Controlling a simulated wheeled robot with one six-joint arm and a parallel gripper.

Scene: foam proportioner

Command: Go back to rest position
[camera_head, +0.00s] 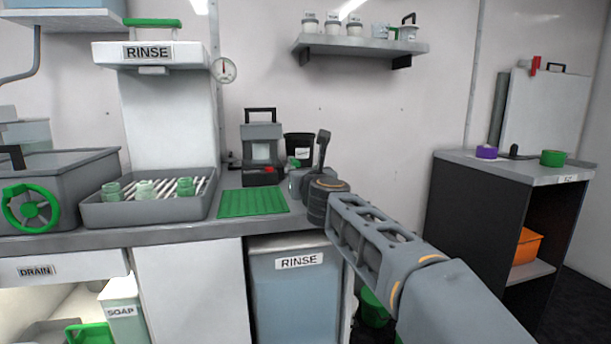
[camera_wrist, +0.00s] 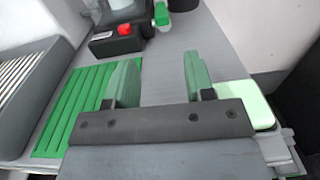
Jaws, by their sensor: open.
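My gripper (camera_wrist: 158,72) shows in the wrist view with its two green fingers apart and nothing between them. It is over the grey counter (camera_wrist: 172,45), to the right of the green ribbed mat (camera_wrist: 75,108). In the head view my arm reaches in from the lower right, its end at the counter's right part near the green mat (camera_head: 252,202). The fingers are hard to make out there. A pale green block (camera_wrist: 248,106) shows beside the right finger in the wrist view; I cannot tell what it is.
A grey device with a red button (camera_head: 263,172) stands behind the mat, with a black cup (camera_head: 299,146) beside it. A rack tray (camera_head: 150,212) with green jars is at left. A dark shelf unit (camera_head: 480,215) stands at right.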

